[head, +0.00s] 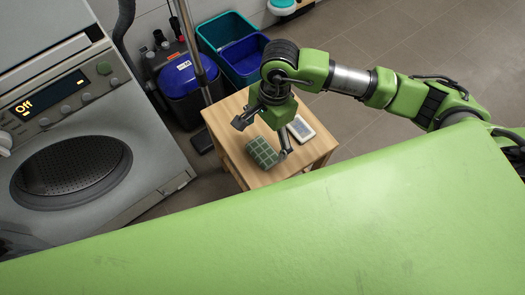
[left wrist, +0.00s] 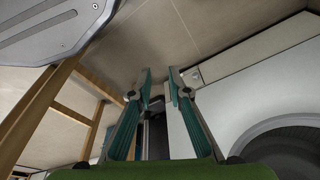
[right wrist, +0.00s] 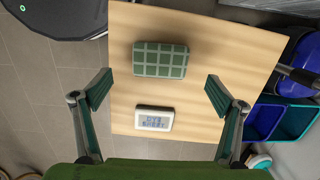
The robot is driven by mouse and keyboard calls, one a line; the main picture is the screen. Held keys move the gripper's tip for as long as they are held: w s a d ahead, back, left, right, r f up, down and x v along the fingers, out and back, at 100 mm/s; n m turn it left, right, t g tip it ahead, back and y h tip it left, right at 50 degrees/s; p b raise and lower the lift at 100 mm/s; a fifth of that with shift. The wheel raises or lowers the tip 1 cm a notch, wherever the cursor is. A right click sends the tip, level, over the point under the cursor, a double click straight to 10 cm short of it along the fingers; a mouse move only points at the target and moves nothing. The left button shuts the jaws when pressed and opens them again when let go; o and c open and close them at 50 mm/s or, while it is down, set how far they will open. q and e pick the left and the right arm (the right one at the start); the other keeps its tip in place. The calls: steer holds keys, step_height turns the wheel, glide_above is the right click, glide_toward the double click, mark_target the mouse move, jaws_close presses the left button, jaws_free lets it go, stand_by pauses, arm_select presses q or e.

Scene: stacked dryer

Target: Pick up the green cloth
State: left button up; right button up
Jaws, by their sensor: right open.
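The green cloth (head: 262,152) is a folded, checked, pad-like piece lying on a small wooden table (head: 229,127). In the right wrist view the cloth (right wrist: 160,59) lies beyond my fingertips, roughly centred between them. My right gripper (head: 262,138) is over the table in the head view, with its fingers on either side of the cloth. In the right wrist view my right gripper (right wrist: 157,92) is open with nothing between its fingertips. My left gripper (left wrist: 160,80) shows only in its own wrist view, with its fingers apart and nothing between them.
A dryer (head: 90,140) with an "Off" display stands at the left. Blue and teal bins (head: 240,58) and a blue vacuum (head: 188,78) stand behind the table. Floor at the upper right is clear.

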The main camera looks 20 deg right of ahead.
mark_target(263, 151)
steer(key=f, duration=0.6)
steer(key=shift+s+a+f+b, duration=0.1)
steer(key=shift+a+f+b, duration=0.1)
steer(key=shift+a+b, duration=0.15)
arm_select(q)
steer(key=r, duration=0.2)
steer(key=shift+w+r, duration=0.35)
arm_select(e)
steer(key=c, duration=1.2)
